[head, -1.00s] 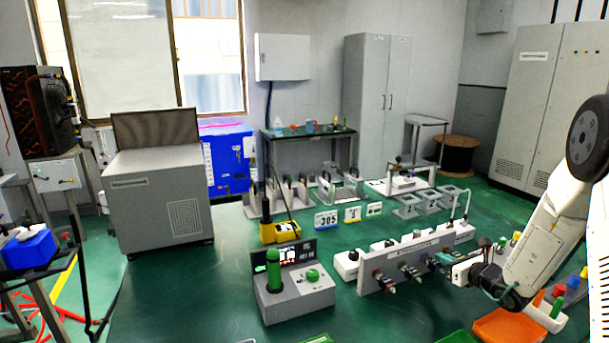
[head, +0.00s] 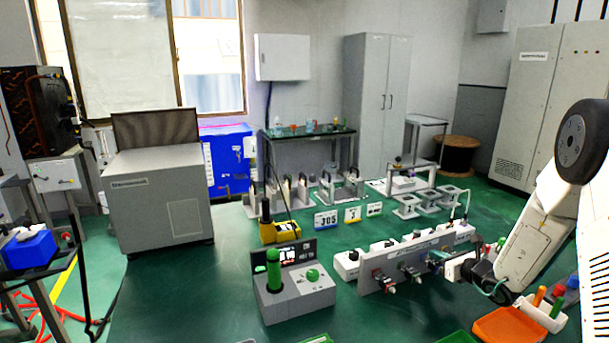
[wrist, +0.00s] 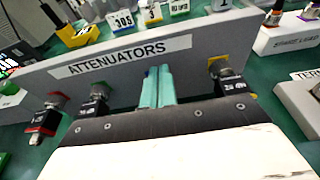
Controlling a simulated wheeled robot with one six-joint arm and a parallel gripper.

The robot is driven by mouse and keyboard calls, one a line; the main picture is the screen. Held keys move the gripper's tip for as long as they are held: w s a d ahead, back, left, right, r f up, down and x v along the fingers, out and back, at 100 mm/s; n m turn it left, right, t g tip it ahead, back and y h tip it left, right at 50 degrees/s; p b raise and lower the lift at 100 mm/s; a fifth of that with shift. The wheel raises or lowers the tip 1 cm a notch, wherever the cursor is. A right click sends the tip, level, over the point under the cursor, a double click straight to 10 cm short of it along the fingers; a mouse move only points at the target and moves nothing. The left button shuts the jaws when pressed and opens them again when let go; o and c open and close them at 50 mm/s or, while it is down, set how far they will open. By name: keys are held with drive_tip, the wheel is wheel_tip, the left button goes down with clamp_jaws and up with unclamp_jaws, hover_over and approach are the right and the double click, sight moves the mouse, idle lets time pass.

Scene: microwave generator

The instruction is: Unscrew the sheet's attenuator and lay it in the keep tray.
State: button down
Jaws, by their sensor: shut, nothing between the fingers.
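A grey upright panel (head: 400,262) labelled "ATTENUATORS" stands on the green bench and fills the wrist view (wrist: 125,72). Several small dark attenuators stick out of its front. In the wrist view, one with a red square (wrist: 46,118) and a black one (wrist: 97,101) are at left, and one with a yellow square (wrist: 228,80) is at right. My gripper (wrist: 157,85) has its teal fingers together and empty, in front of the panel between these. Part of the panel behind the fingers is hidden. An orange tray (head: 508,326) lies below my wrist; I cannot tell whether it is the keep tray.
A grey unit with a green cylinder and knob (head: 295,290) stands left of the panel. Several printed cards (head: 327,220) and a yellow device (head: 281,232) stand behind. A white holder with coloured pegs (head: 542,314) is at right. A green tray edge (head: 458,337) shows in front.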

drive_tip(key=shift+s+a, duration=0.15)
drive_tip(key=shift+a, duration=0.1)
idle(0.4)
drive_tip(key=shift+s+a+f, duration=0.1)
drive_tip(key=shift+s+a, duration=0.15)
drive_tip(key=shift+a, duration=0.35)
drive_tip(key=shift+s+a+f, duration=0.1)
drive_tip(key=shift+a, duration=0.05)
drive_tip(key=shift+r, duration=0.2)
drive_tip(key=shift+r, duration=0.15)
drive_tip(key=shift+f+v, duration=0.2)
drive_tip(key=shift+v, duration=0.75)
drive_tip(key=shift+f+v, duration=0.2)
drive_tip(key=shift+v, duration=0.75)
drive_tip(key=shift+f+v, duration=0.2)
drive_tip(key=shift+v, duration=0.8)
drive_tip(key=shift+s, duration=0.15)
